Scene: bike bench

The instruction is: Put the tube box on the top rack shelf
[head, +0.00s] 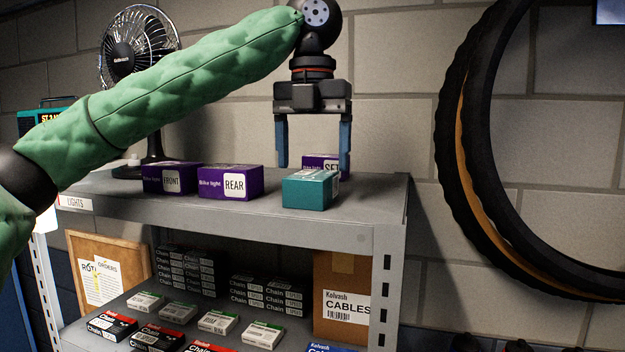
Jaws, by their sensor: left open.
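A teal box (306,190), which looks like the tube box, sits on the top rack shelf (230,212) near its right front; no lettering is readable on its front. My left gripper (312,166) points down above and just behind the teal box, its two blue fingers spread apart. Nothing shows between the fingers. They overlap the purple SET box (321,163) behind in the picture; whether they touch anything I cannot tell. My right gripper is not in view.
Purple bike light boxes marked FRONT (168,178) and REAR (231,182) stand left of the teal box. A fan (135,50) stands at the shelf's back left. The lower shelf holds chain boxes (186,268) and a cables carton (343,300). A tire (455,130) hangs right.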

